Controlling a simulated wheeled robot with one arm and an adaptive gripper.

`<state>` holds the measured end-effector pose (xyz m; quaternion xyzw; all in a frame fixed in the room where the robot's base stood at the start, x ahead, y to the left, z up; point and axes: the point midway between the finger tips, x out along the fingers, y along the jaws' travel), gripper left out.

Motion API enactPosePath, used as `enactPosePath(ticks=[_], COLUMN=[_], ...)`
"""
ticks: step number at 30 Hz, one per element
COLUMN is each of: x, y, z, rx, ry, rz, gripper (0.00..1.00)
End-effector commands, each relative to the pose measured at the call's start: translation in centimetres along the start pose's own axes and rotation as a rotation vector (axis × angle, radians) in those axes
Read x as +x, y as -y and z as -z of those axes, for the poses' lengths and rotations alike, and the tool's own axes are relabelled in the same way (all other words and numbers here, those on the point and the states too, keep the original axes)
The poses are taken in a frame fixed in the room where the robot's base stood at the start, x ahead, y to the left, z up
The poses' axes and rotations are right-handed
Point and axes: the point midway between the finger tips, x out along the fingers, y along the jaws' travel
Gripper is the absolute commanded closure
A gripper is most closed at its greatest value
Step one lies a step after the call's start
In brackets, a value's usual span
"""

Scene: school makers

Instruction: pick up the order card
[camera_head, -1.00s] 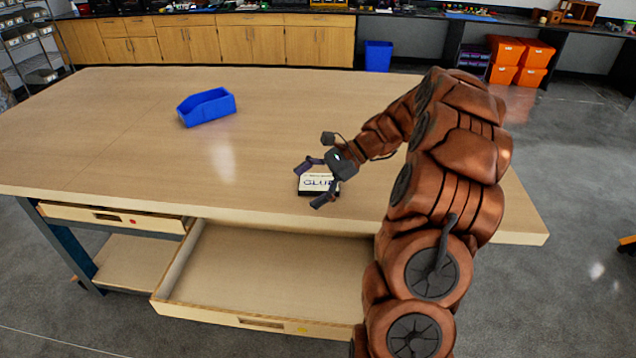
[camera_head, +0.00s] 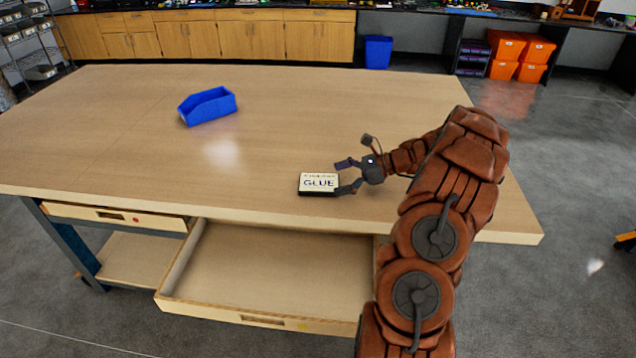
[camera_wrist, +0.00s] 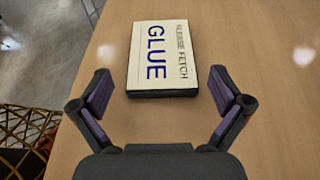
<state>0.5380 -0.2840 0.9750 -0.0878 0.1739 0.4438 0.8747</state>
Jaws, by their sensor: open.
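The order card (camera_head: 319,183) lies flat on the wooden table near its front edge. It is a thick white-faced block with dark sides, and reads "PLEASE FETCH GLUE". My gripper (camera_head: 347,177) is open and empty just to the right of the card, low over the table. In the wrist view the card (camera_wrist: 163,58) lies ahead of my open gripper (camera_wrist: 165,90), between the lines of the two fingers. The fingers appear just short of the card's near edge, one to each side.
A blue bin (camera_head: 207,106) stands at the back left of the table (camera_head: 120,140). An open, empty drawer (camera_head: 270,262) juts out below the front edge. A second drawer (camera_head: 115,216) at left is nearly shut. The tabletop around the card is clear.

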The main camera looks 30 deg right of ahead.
Motion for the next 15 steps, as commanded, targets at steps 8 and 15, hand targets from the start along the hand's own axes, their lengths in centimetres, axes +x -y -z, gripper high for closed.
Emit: enactPosePath(ticks=[8, 15], x=[3.4, 3.8], y=[0.2, 0.2], z=[-0.2, 0.0], rx=[0.001, -0.001], ry=[0.000, 0.000], rz=[-0.002, 0.000], gripper=[0.00, 0.00])
